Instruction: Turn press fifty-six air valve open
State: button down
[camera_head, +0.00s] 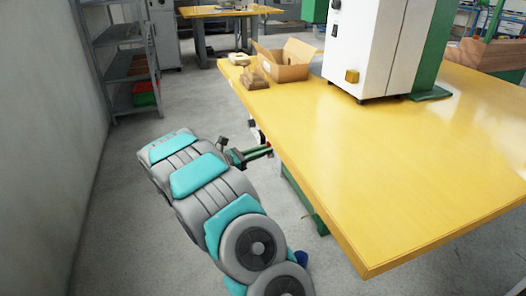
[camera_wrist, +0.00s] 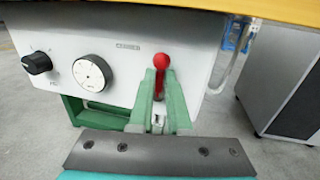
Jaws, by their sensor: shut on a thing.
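The air valve lever with a red knob (camera_wrist: 161,62) stands on a white panel (camera_wrist: 120,50) under the yellow table edge in the wrist view. My gripper (camera_wrist: 160,88) has its green fingers on either side of the lever, shut on it just below the knob. The lever points up in the picture. In the head view my gripper (camera_head: 250,154) reaches in at the table's left edge. The lever is hidden there.
A round gauge (camera_wrist: 92,73) and a black knob (camera_wrist: 37,62) sit left of the lever on the panel. A grey cabinet (camera_wrist: 275,75) stands to the right. The yellow table (camera_head: 400,150) overhangs my gripper. Open floor lies left of my arm.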

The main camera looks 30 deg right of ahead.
aim_at(277, 158)
jog(key=shift+s+f+m+b, duration=0.1)
jog(key=shift+f+m+b, duration=0.05)
jog(key=shift+m+b, duration=0.2)
jog(key=m+b, duration=0.3)
jog(key=b, duration=0.1)
jog(key=s+f+m+g+h+b, duration=0.1)
jog(key=m+b, duration=0.2)
jog(key=b, duration=0.1)
jog(key=s+m+b, duration=0.1)
jog(key=m+b, duration=0.2)
jog(key=b, duration=0.1)
jog(key=shift+a+f+m, duration=0.25)
jog(key=shift+f, duration=0.15)
jog(key=m+g+b, duration=0.1)
jog(key=m+b, duration=0.1)
jog(key=f+m+b, duration=0.1)
jog(key=m+b, duration=0.2)
jog(key=shift+s+g+h, duration=0.2)
jog(key=shift+g+h, duration=0.2)
jog(key=shift+a+f+m+g+b, duration=0.1)
jog(key=shift+m+g+b, duration=0.15)
jog(key=shift+m+b, duration=0.45)
jog(key=shift+d+f+m+g+b, duration=0.1)
jog(key=shift+m+g+b, duration=0.15)
jog(key=shift+m, duration=0.8)
jog(key=shift+a+f+m+g+b, duration=0.1)
jog(key=shift+m+g+b, duration=0.1)
jog(key=shift+m+b, duration=0.5)
jog(key=shift+m, duration=0.25)
